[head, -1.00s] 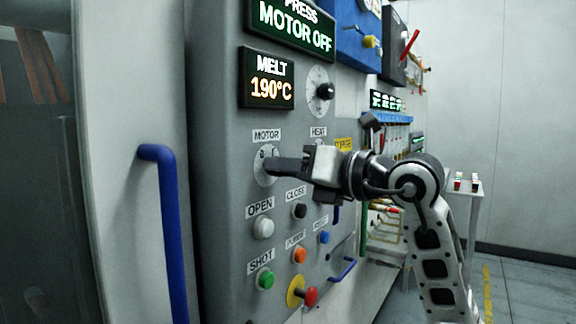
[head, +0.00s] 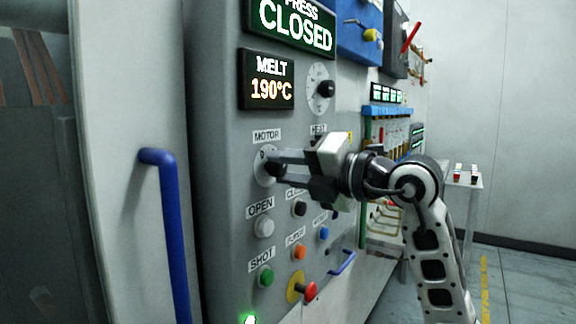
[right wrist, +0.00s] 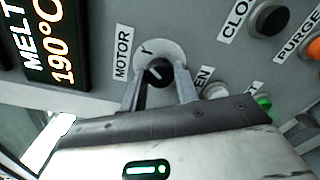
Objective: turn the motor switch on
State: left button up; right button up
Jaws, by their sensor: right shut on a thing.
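The motor switch (right wrist: 158,72) is a black knob on a pale round dial under the MOTOR label (head: 267,136). My right gripper (right wrist: 160,88) is shut on the knob, one finger on each side of it in the right wrist view. In the head view my right gripper (head: 272,165) reaches the dial from the right and its fingers partly cover the knob. The upper display (head: 296,25) reads PRESS CLOSED. My left gripper is not in view.
The melt display (head: 267,80) reads 190°C. Below the dial are the white OPEN button (head: 264,227), green SHOT button (head: 266,277), orange PURGE button (head: 299,252) and a red button (head: 310,290). A blue handle (head: 172,230) stands to the left.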

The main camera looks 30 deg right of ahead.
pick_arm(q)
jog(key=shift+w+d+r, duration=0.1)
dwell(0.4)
pick_arm(e)
jog(key=o, duration=1)
jog(key=shift+c, duration=0.2)
jog(key=shift+s+d, duration=0.2)
jog(key=shift+s, duration=0.1)
pick_arm(q)
jog(key=b, duration=0.2)
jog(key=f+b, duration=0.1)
jog(key=b, duration=0.1)
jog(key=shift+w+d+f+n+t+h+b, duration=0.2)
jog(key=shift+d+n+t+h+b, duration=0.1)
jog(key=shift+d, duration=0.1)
pick_arm(e)
jog(key=v, duration=1.5)
jog(key=shift+r, duration=0.15)
jog(key=shift+s, duration=0.1)
